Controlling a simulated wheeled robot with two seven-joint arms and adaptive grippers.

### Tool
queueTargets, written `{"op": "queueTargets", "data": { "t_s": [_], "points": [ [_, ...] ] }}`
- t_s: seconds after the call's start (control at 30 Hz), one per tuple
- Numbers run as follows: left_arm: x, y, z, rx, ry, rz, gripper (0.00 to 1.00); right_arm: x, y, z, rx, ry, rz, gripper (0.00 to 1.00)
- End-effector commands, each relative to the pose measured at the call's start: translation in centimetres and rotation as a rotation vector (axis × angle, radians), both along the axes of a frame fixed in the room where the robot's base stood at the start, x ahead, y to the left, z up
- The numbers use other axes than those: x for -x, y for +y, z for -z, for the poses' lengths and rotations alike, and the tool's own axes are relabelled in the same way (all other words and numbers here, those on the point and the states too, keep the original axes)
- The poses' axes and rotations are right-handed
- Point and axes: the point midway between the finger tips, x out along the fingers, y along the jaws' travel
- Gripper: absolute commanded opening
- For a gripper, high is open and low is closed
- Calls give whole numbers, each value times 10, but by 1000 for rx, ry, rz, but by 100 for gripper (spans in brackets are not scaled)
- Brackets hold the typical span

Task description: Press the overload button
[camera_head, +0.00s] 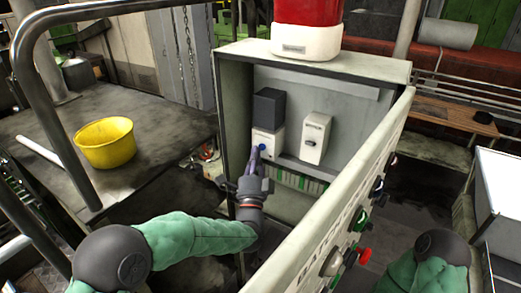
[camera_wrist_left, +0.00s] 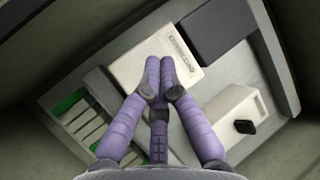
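The overload unit (camera_head: 270,140) is a white box under a dark block inside the open cabinet. A small blue button (camera_head: 262,147) shows on its face in the head view. My left gripper (camera_head: 255,157) reaches into the cabinet, its fingertips just at the button. In the left wrist view the purple fingers (camera_wrist_left: 160,68) are shut together with nothing visible between them. They lie over the labelled white box (camera_wrist_left: 150,57) and hide the button there. I cannot tell whether the tips touch it. My right arm shows at the lower right, but its gripper is out of view.
A second white box (camera_head: 315,138) with a black knob (camera_wrist_left: 244,127) stands beside the unit. Green-and-white terminals (camera_head: 300,181) run below. The open cabinet door (camera_head: 340,190), carrying several knobs and buttons, stands to the right. A yellow bucket (camera_head: 105,146) sits on the left platform.

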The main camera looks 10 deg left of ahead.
Motion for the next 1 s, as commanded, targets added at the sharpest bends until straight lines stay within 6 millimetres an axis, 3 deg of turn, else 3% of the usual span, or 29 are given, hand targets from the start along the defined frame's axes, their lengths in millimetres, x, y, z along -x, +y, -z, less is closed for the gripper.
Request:
{"op": "queueTargets", "data": {
  "t_s": [0.27,1.0],
  "points": [
    [3,2,-1,0,-2,0,0,0,0,1,0,0,0,41],
    [55,23,-1,0,-1,0,0,0,0,15,0,0,0,41]
  ]
}}
